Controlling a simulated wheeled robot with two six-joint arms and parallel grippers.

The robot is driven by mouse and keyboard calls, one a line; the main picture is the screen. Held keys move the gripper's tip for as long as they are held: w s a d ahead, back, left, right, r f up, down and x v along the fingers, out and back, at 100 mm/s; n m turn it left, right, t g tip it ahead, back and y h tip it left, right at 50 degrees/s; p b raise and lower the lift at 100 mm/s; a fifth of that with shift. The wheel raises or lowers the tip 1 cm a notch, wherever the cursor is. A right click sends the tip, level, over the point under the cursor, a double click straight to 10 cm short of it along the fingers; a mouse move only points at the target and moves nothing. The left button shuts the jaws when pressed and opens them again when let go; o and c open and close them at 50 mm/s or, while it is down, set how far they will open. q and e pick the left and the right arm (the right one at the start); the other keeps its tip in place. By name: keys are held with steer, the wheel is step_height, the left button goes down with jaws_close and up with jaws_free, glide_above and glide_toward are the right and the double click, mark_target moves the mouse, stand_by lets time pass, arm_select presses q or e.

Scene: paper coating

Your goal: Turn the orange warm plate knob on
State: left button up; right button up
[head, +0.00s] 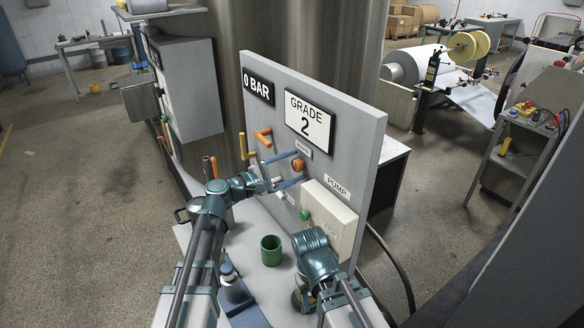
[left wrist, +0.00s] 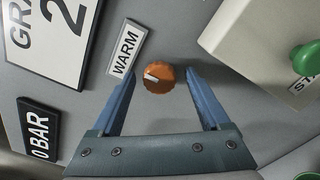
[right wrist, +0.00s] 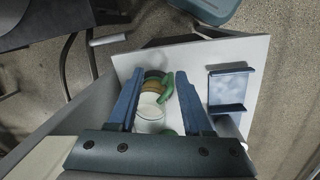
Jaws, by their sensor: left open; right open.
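The orange warm plate knob (head: 298,165) is on the grey upright panel, just below the WARM label (head: 303,150). In the left wrist view the knob (left wrist: 159,79) has a pale mark pointing towards the label (left wrist: 124,63). My left gripper (head: 290,169) is open, with one blue finger on each side of the knob; a gap shows on both sides. My right gripper (right wrist: 160,85) is open over the white bench, with a green-handled cup (right wrist: 151,105) visible between and beyond its fingers. I cannot tell how close the cup is.
The panel (head: 362,160) also carries an orange lever (head: 263,137), a yellow lever (head: 243,146) and a pale pump box (head: 328,213) with a green button (head: 305,213). A green cup (head: 271,251) stands on the bench. A blue holder (right wrist: 229,88) shows in the right wrist view.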

arm_select(q)
jaws_close()
stand_by(0.4)
steer(key=shift+m, duration=0.4)
steer(key=m, duration=0.5)
steer(key=shift+m, duration=0.3)
steer(key=m, duration=0.5)
steer(key=shift+m, duration=0.5)
jaws_free()
